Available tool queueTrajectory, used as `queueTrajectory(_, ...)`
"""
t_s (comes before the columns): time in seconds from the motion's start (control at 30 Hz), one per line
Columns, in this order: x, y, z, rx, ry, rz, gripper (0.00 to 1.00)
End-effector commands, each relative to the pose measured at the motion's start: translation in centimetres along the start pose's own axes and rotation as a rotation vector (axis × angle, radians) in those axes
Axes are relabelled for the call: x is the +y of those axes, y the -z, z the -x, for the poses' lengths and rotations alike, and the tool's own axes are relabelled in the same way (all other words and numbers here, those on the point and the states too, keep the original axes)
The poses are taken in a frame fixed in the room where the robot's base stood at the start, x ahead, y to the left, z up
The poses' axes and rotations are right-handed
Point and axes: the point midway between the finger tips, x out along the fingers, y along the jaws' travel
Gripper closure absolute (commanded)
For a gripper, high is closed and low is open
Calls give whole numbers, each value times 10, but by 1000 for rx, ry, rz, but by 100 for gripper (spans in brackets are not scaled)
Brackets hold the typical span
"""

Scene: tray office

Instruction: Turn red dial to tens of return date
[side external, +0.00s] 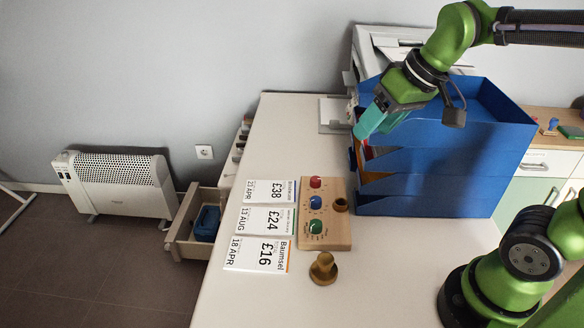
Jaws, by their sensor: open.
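A wooden board (338,238) lies on the white desk with a red dial (315,182), a blue dial (315,202) and a green dial (316,226) in a row. The dials' settings are too small to read. Printed cards lie left of the board: one with £38 and 23 APR (268,191), one with £24 and 13 AUG (266,220), one with £16 and 18 APR (256,254). No return date label is legible. My gripper (364,128), teal and open, is up by the blue tray stack, apart from the red dial.
A blue tray stack (455,160) stands right of the board. A dark round knob (340,204) is on the board's right side. A brown stamp-like object (323,268) stands below the board. An open drawer (190,240) sticks out left of the desk.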

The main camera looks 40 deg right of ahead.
Motion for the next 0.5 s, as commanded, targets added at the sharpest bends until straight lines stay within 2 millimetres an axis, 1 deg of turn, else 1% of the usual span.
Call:
queueTrajectory(0.03,1,17,-8,-48,-16,48,43)
queueTrajectory(0.1,3,38,-18,-109,-35,123,43)
queueTrajectory(0.17,5,54,-29,-161,-50,184,43)
queueTrajectory(0.2,7,65,-38,-196,-57,224,43)
queueTrajectory(0.3,12,89,-62,-283,-72,319,43)
queueTrajectory(0.4,18,107,-87,-361,-79,401,43)
queueTrajectory(0.5,23,118,-108,-420,-81,462,43)
